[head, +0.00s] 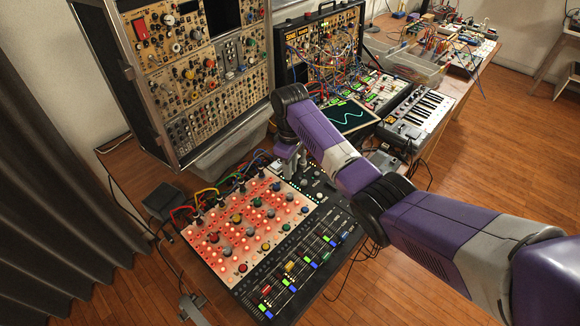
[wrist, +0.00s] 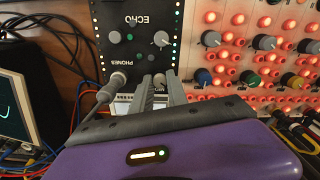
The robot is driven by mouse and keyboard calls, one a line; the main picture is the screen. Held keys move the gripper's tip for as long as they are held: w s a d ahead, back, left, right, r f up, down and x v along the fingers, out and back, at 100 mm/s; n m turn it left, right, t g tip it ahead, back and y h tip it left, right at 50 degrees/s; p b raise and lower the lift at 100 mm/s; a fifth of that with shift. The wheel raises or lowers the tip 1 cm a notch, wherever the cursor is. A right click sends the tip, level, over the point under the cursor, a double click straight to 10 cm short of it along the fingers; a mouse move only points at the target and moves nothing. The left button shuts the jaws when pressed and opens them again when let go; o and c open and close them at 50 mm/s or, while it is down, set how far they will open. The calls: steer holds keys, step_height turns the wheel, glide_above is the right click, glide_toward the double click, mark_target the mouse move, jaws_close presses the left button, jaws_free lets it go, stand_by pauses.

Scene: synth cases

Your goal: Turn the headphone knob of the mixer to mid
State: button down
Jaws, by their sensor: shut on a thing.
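The mixer (head: 252,281) lies on the table, with a red-lit knob panel at its left and a black strip with faders and more knobs at its right. In the wrist view, its black section is marked PHONES and ECHO, and the headphone knob (wrist: 159,79) sits between my gripper's fingers, mostly hidden by them. My gripper (wrist: 160,82) is shut on this knob. In the head view my gripper (head: 288,155) points down at the mixer's far end, and its fingertips are hard to make out. The knob's pointer cannot be read.
A cable plug (wrist: 117,81) stands in the mixer close to the left of my fingers. A grey ECHO knob (wrist: 161,38) is just beyond them. Modular synth cases (head: 190,75), a screen with a green trace (head: 347,114) and a small keyboard (head: 417,117) surround the mixer.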

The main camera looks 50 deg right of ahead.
steer(key=m+p, duration=0.3)
steer(key=m, duration=0.2)
steer(key=shift+a+r, duration=0.1)
steer(key=shift+r, duration=0.05)
steer(key=m+p, duration=0.1)
steer(key=m, duration=0.4)
steer(key=shift+p, duration=0.3)
steer(key=shift+m, duration=0.3)
steer(key=c, duration=1.3)
jaws_free()
steer(key=shift+r, duration=3.8)
